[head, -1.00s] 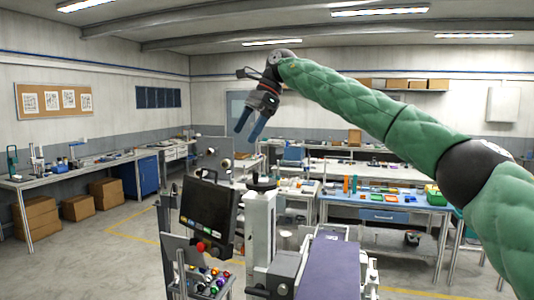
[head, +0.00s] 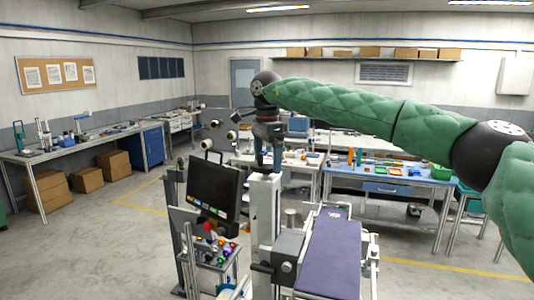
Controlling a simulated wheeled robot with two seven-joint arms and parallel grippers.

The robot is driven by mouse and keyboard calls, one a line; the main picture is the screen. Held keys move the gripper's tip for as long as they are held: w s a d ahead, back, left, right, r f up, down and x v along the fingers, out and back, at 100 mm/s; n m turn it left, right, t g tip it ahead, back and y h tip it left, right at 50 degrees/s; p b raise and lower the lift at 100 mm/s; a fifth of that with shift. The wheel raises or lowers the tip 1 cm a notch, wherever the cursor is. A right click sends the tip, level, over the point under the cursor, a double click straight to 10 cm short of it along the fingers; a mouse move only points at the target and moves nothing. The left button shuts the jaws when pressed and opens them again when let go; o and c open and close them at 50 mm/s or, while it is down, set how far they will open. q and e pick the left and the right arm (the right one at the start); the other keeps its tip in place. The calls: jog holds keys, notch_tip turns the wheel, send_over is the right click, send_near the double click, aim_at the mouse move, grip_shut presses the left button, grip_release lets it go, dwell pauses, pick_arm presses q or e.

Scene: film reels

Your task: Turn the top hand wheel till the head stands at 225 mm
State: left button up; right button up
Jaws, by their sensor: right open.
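The top hand wheel sits at the column's top and is mostly hidden behind the fingers. I cannot tell whether the fingers touch the wheel or stand around it. No scale or readable 225 mm mark shows. The dark screen (head: 213,190) stands left of the column, too small and angled to read. My left gripper is not in view.
A purple padded bed (head: 330,255) extends at the column's right. A small cart (head: 220,262) with coloured balls stands at its left. Blue workbenches (head: 385,187) with parts stand behind. Open floor lies at the left and front right.

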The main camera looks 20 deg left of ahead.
jog(key=shift+s+a+f, duration=0.15)
jog(key=shift+s+f, duration=0.05)
jog(key=shift+f, duration=0.05)
jog(key=shift+w, duration=0.1)
jog(key=c, duration=1)
